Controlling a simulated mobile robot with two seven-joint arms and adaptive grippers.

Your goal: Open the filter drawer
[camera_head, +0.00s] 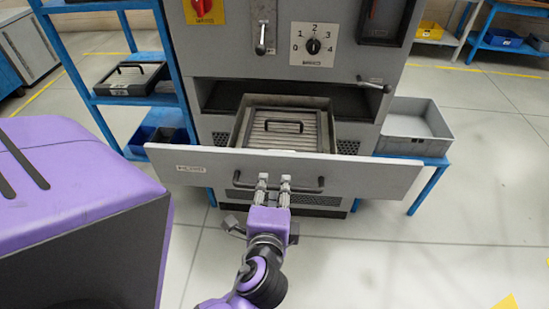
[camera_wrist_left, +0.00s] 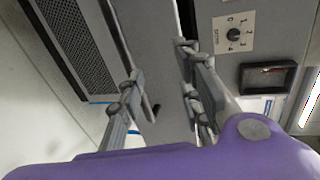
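The filter drawer (camera_head: 375,178) is pulled out from the grey cabinet, its wide front panel towards me. Inside it sits a ribbed filter (camera_head: 290,143) with a black handle on top. A dark bar handle (camera_head: 308,190) runs across the drawer front. My left gripper (camera_head: 273,181) is at the middle of this handle, its two fingers visibly apart. In the left wrist view the fingers (camera_wrist_left: 160,90) also stand apart, with the grey panel beyond them. I cannot tell whether they touch the handle. My right gripper is in neither view.
A grey bin (camera_head: 420,120) stands on a blue stand right of the cabinet. A blue shelf on the left holds a black-handled tray (camera_head: 130,78). A selector dial (camera_head: 313,46) and levers are above the drawer.

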